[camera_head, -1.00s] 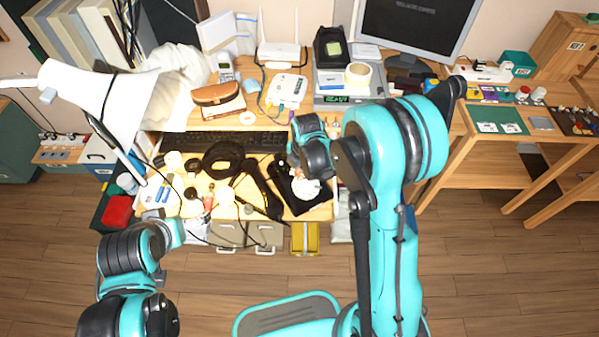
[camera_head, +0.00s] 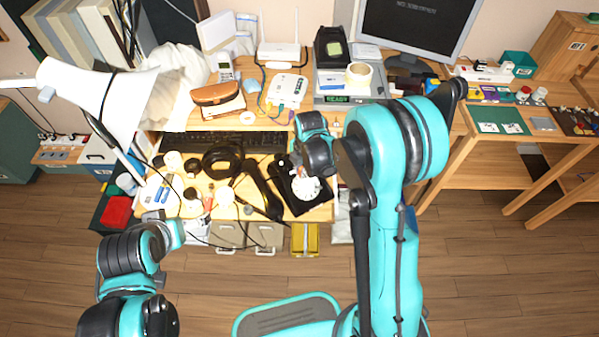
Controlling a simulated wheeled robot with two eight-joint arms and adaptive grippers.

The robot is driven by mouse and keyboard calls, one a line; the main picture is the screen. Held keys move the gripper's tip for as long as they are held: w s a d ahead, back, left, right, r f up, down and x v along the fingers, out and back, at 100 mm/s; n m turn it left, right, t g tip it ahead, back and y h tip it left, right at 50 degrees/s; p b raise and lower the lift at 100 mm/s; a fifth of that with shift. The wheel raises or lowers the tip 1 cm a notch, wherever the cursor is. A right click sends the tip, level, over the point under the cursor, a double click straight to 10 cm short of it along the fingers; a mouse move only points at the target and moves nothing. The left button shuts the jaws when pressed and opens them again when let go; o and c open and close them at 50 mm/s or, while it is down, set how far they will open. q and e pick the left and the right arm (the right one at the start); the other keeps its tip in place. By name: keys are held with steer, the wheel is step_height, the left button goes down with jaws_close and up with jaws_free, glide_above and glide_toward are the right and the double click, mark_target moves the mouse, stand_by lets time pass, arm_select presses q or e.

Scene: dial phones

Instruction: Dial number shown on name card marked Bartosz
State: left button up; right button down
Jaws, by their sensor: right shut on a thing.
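A black dial phone (camera_head: 296,205) with a round white dial (camera_head: 307,189) stands near the front right of the wooden desk. My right gripper (camera_head: 297,173) reaches down to the upper left part of the dial. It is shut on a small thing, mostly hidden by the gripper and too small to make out. I cannot tell whether it touches the dial. My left gripper (camera_head: 176,233) is low at the left, in front of the desk, and its jaws do not show clearly. No card reading Bartosz can be made out; the writing is too small.
A black keyboard (camera_head: 235,138) lies behind the phone. A black handset-like object (camera_head: 262,192) and several small items crowd the desk to its left. A monitor (camera_head: 412,28) stands at the back right. A lamp (camera_head: 98,97) leans over the left side.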

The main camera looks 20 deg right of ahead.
steer(key=shift+d, duration=0.2)
steer(key=shift+w+d, duration=0.2)
steer(key=shift+d, duration=0.3)
stand_by(0.3)
steer(key=shift+d+f, duration=0.1)
steer(key=shift+d, duration=0.5)
steer(key=shift+s+d+b, duration=0.1)
steer(key=shift+b, duration=0.2)
steer(key=shift+s+d+f, duration=0.15)
steer(key=shift+s+d, duration=0.05)
steer(key=shift+d, duration=0.25)
